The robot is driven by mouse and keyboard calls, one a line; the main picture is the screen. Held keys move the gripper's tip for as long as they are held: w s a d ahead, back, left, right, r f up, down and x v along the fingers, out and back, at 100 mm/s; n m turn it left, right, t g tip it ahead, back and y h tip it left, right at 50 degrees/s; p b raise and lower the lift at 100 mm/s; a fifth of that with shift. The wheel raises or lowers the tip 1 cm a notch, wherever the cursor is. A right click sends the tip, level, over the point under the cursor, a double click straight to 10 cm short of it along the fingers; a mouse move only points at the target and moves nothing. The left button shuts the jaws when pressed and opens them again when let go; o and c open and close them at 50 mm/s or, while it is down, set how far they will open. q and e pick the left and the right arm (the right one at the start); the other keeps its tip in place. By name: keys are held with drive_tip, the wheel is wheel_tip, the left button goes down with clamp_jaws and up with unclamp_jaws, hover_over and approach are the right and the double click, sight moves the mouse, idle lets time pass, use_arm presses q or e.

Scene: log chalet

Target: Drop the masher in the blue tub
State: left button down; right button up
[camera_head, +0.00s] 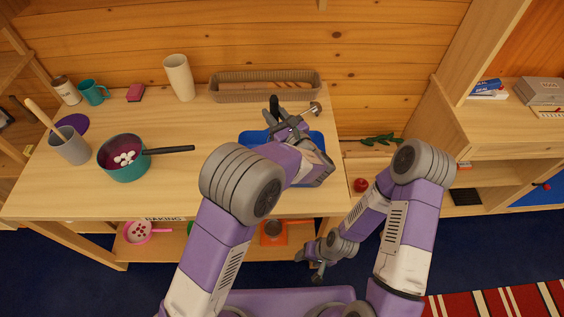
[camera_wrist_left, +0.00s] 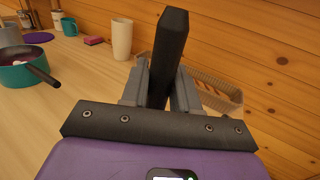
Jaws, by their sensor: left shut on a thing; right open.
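My left gripper (camera_head: 280,118) is over the blue tub (camera_head: 251,139), which sits on the table and is largely covered by my left arm. In the left wrist view, this gripper (camera_wrist_left: 160,85) is shut on the black handle of the masher (camera_wrist_left: 169,40); the handle stands up between the fingers. The masher's head is hidden in the wrist view. My right gripper (camera_head: 317,262) is low in front of the table, open and empty.
A long woven basket (camera_head: 225,90) stands behind the tub. A teal pot (camera_head: 124,170) with its handle pointing right, a grey crock (camera_head: 70,147), a beige cup (camera_head: 179,78) and a teal mug (camera_head: 92,92) stand to the left. A red apple (camera_head: 360,185) lies at right.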

use_arm(q)
wheel_tip(320, 180, down, 5)
drive_tip(key=b, duration=0.2)
drive_tip(key=shift+w+r+b, duration=0.1)
drive_tip(key=shift+w+b, duration=0.05)
drive_tip(key=shift+b, duration=0.25)
drive_tip(key=c, duration=0.8)
unclamp_jaws()
drive_tip(key=v, duration=0.7)
drive_tip(key=shift+s+d+r, duration=0.1)
drive_tip(key=shift+s, duration=0.2)
